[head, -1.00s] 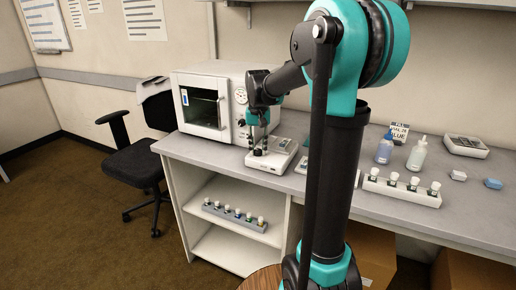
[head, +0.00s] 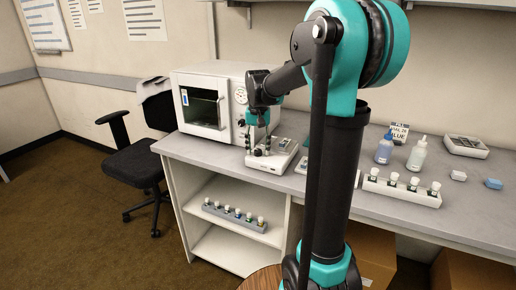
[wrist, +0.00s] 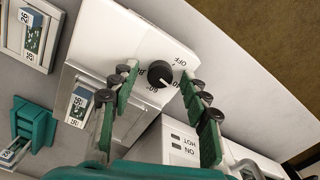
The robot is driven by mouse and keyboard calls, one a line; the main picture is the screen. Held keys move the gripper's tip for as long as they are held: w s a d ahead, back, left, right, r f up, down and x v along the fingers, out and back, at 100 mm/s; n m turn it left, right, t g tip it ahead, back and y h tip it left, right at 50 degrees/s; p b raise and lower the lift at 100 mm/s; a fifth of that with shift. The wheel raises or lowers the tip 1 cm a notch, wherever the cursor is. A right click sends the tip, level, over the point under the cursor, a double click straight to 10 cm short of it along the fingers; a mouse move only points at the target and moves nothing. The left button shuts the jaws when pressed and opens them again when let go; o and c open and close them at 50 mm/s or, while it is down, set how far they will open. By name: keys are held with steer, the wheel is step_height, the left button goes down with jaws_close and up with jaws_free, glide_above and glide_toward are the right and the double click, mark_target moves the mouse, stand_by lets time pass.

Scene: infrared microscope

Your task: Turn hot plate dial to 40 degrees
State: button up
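The hot plate (head: 281,160) is a white device on the bench, right of the oven. In the wrist view its white panel (wrist: 125,40) carries a round black dial (wrist: 160,73) with OFF, 40 and 60 markings around it. A small light mark shows on the dial's lower right side, toward the 40 marking, but the exact setting is too small to read. My gripper (wrist: 159,71) is open, with one finger on each side of the dial and gaps between them. In the head view my gripper (head: 258,147) reaches down at the hot plate's front.
The white oven (head: 207,101) stands close behind and left of my gripper. Another vial rack (head: 234,214) sits on the shelf below.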

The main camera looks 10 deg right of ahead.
mark_target(258, 150)
step_height(258, 150, up, 12)
stand_by(0.6)
